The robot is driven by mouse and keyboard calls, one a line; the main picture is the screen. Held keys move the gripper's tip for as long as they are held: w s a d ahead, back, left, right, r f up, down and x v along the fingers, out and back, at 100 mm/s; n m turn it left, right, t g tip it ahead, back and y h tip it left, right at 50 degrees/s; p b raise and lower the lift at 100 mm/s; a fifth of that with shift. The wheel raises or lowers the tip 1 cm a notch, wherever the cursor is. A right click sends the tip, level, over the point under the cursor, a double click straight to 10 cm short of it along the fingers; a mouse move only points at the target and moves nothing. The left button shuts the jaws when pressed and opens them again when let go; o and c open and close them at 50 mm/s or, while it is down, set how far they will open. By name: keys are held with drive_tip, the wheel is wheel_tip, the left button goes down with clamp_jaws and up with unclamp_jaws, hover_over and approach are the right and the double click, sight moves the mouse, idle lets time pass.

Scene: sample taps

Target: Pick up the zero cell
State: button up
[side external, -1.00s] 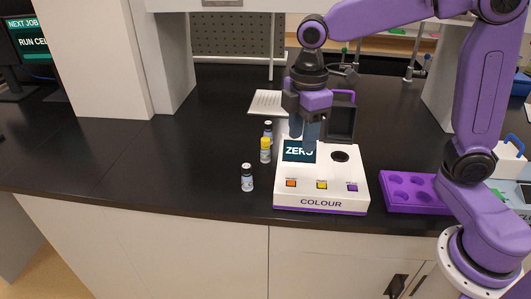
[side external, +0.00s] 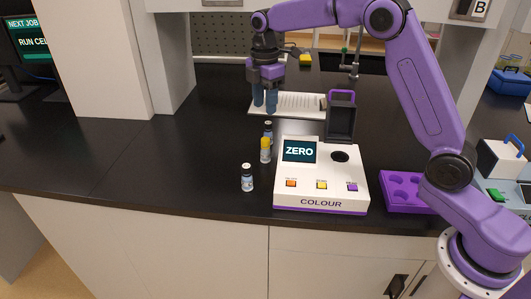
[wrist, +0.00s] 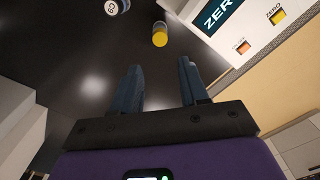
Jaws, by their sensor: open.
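The wrist view shows the yellow cap (wrist: 160,36) and a marked white cap (wrist: 112,7) ahead of the fingers. My gripper (side external: 264,108) is open and empty, pointing down above the bench behind the vials. Its fingers (wrist: 160,72) are apart. The colour meter (side external: 320,200) reads ZERO, with its lid (side external: 341,120) raised and its dark well (side external: 340,157) open.
A purple rack with round holes (side external: 398,205) lies right of the meter. A white sheet or booklet (side external: 295,103) lies behind the meter. A white pillar (side external: 95,60) stands at the left. The bench left of the vials is clear.

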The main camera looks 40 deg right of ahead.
sight(266, 139)
wheel_tip(266, 139, down, 15)
drive_tip(key=shift+d+r, duration=0.1)
drive_tip(key=c, duration=0.6)
idle(0.3)
